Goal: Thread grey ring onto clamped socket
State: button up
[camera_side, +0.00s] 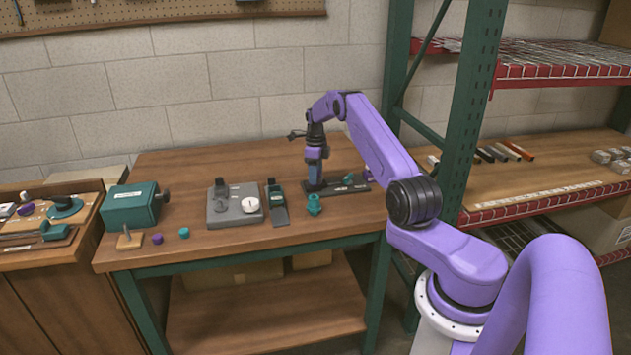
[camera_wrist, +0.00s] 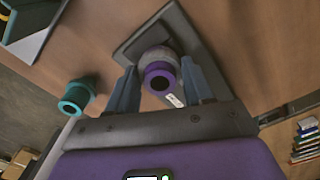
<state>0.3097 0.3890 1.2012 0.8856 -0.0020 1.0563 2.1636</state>
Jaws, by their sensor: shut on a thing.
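In the wrist view, a purple socket (camera_wrist: 160,78) stands with its open end facing the camera, above a dark clamp base (camera_wrist: 190,35). The grey ring (camera_wrist: 157,54) shows just behind the purple rim and seems to be around the socket; how far down it sits cannot be told. My gripper (camera_wrist: 159,66) has one finger on each side of the grey ring and is shut on it. In the side view my gripper (camera_side: 316,170) points down at the left end of the dark base (camera_side: 345,187), and its fingers hide the ring and most of the socket.
A teal flanged tube (camera_side: 314,205) stands close in front of the base. To the left are a dark-and-teal holder (camera_side: 277,205), a grey fixture (camera_side: 235,205), a teal box (camera_side: 130,206) and small purple (camera_side: 157,239) and teal (camera_side: 184,232) pieces. A green shelf post (camera_side: 462,110) rises at right.

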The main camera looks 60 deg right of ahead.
jog(key=m, duration=0.3)
jog(key=shift+w+m, duration=0.15)
jog(key=shift+m, duration=0.15)
jog(key=shift+m, duration=0.4)
jog(key=o, duration=1.4)
jog(key=shift+c, duration=0.2)
